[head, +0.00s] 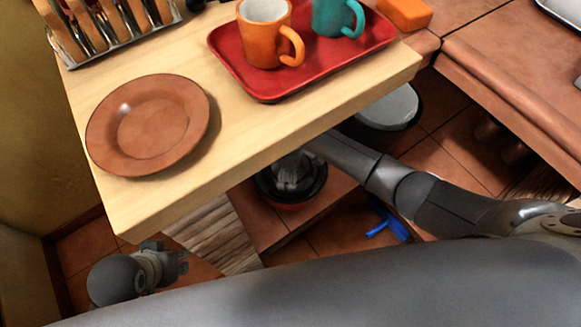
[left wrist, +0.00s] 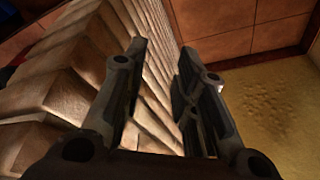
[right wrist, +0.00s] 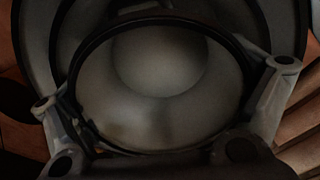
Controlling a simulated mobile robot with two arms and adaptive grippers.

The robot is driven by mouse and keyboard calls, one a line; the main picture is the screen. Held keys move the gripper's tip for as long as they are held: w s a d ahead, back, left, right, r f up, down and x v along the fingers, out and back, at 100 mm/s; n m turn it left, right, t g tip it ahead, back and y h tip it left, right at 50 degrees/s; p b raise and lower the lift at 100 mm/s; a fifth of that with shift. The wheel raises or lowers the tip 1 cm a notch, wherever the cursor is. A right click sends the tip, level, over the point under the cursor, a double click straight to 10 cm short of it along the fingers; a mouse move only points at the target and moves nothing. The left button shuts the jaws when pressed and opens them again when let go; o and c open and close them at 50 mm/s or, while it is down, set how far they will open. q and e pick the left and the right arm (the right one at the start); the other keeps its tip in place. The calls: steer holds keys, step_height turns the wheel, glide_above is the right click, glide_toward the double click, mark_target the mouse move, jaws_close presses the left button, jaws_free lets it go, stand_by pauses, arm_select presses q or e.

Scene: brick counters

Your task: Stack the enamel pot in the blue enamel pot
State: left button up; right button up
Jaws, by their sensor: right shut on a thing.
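My right gripper (head: 291,177) reaches below the wooden table's edge, over a dark-rimmed round vessel (head: 316,190) with some red-orange on its outside. In the right wrist view the fingers are shut on a round pot (right wrist: 155,110) with a dark rim and a dim grey inside. A wider round rim (right wrist: 35,35) shows around and behind it. I cannot tell whether the held pot touches it or rests inside. No blue pot can be made out by colour. My left gripper (head: 178,262) is open and empty, low at the left; its spread fingers show in the left wrist view (left wrist: 162,65).
The wooden table (head: 310,105) carries a brown plate (head: 148,125), a red tray (head: 270,85) with an orange mug (head: 264,35) and a teal mug (head: 332,16). A dark-rimmed round vessel (head: 392,108) stands lower behind my right arm. A blue object (head: 390,222) lies lower down.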

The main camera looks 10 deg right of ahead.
steer(key=o, duration=0.8)
steer(key=shift+r, duration=0.15)
steer(key=shift+r, duration=0.3)
step_height(320, 180, up, 5)
steer(key=shift+f+p, duration=0.1)
steer(key=shift+p, duration=0.85)
arm_select(q)
steer(key=s+p+x, duration=0.1)
steer(key=p+x, duration=0.1)
steer(key=x, duration=0.6)
steer(key=shift+f+g, duration=0.3)
steer(key=shift+f, duration=0.05)
arm_select(e)
steer(key=shift+r, duration=3.8)
